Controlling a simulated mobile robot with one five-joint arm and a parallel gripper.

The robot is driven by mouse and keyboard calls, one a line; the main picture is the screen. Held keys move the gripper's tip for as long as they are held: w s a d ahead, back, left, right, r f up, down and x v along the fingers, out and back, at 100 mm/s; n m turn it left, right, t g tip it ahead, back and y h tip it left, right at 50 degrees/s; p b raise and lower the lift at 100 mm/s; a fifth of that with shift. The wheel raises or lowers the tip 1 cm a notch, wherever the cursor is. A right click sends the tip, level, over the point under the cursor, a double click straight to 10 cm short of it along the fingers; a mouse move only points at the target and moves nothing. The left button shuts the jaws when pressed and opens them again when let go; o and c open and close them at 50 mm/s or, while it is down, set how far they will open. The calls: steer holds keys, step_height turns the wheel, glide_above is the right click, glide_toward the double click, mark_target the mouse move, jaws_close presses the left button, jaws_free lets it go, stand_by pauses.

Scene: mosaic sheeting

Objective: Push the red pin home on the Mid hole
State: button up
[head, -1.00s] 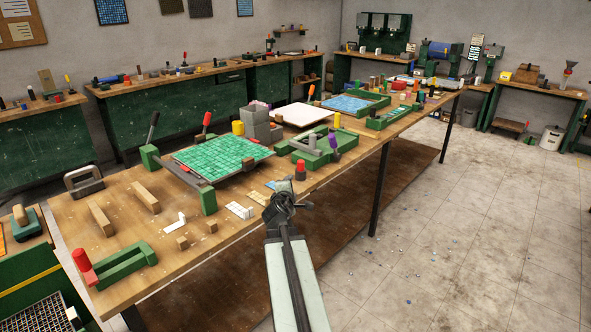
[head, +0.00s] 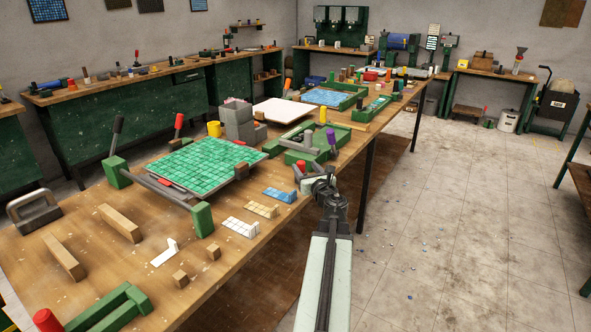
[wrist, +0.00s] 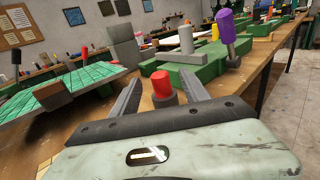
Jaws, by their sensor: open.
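A red pin-like cylinder (head: 299,169) with a grey lower part stands near the table's front edge, beside the gripper. In the wrist view the red cylinder (wrist: 162,86) is upright between my spread fingers, with visible room on both sides. My gripper (wrist: 160,79) is open and empty. In the head view my gripper (head: 316,182) hides part of the cylinder's base. I cannot make out a hole marked Mid, nor how deep the cylinder sits.
A green tile sheet (head: 195,165) on a frame lies to the left. A green fixture (head: 303,151) with grey parts and a purple-handled tool (head: 331,138) stand just beyond the gripper. Tile samples (head: 262,210) lie left of the arm. The floor (head: 460,230) at right is open.

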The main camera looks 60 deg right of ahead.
steer(key=x, duration=0.8)
steer(key=shift+f, duration=0.15)
steer(key=shift+s+a, duration=0.1)
jaws_close()
